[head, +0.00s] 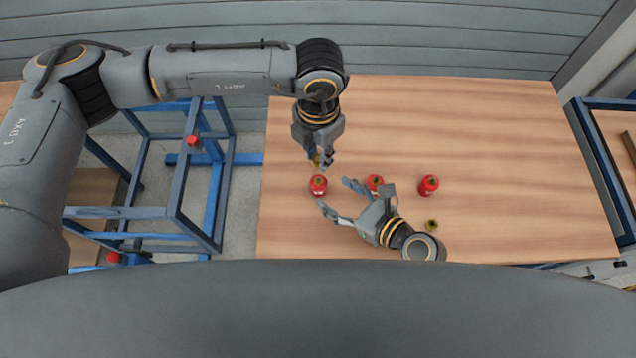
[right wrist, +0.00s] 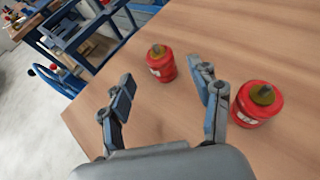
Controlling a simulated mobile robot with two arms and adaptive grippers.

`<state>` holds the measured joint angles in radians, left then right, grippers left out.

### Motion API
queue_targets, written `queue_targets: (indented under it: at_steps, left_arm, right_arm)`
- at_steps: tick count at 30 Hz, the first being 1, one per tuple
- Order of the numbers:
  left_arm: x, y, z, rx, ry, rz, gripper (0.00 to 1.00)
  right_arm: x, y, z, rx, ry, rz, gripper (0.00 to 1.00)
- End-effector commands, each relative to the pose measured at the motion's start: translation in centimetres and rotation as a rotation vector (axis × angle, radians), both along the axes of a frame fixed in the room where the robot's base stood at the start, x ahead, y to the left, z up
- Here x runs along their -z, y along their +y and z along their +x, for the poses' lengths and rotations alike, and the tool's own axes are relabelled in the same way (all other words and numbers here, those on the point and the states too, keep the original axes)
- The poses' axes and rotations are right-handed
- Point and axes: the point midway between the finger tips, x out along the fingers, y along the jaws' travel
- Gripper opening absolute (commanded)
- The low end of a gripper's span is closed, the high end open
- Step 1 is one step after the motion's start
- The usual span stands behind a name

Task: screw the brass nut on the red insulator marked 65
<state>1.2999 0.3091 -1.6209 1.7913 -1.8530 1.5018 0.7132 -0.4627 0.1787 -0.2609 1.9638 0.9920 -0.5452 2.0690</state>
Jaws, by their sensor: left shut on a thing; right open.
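Three red insulators stand upright in a row on the table: left (head: 318,187), middle (head: 376,181) and right (head: 428,186). Their numbers are too small to read. My left gripper (head: 321,160) is shut on a small brass piece, apparently a brass nut (head: 315,159), just above and behind the left insulator. My right gripper (head: 334,194) is open, its fingers pointing at the left insulator without touching it. In the right wrist view the left insulator (right wrist: 161,66) stands beyond the open fingers. The middle insulator (right wrist: 258,105) is close beside the right finger.
Another brass piece (head: 431,225) lies on the wooden table (head: 500,150), near my right wrist. A blue frame (head: 180,190) stands left of the table. The table's right and back parts are clear.

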Motion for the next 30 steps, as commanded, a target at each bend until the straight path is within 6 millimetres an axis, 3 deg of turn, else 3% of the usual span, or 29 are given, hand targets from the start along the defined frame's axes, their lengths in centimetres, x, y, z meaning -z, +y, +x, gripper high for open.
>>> queue_targets:
  at_steps: [9,23,25,30]
  left_arm:
    - [0.0,0.0,0.0,0.000,0.000,0.000,0.08]
    - [0.0,0.0,0.0,0.000,0.000,0.000,0.08]
    - [0.0,0.0,0.0,0.000,0.000,0.000,0.08]
    - [0.0,0.0,0.0,0.000,0.000,0.000,0.08]
  right_arm:
    - [1.9,3.4,3.5,0.001,-0.001,0.002,0.63]
    - [2.4,4.2,4.2,0.000,0.000,0.000,0.63]
    - [2.4,4.2,4.2,0.000,0.000,0.000,0.55]
    - [2.4,4.2,4.2,0.000,0.000,0.000,0.20]
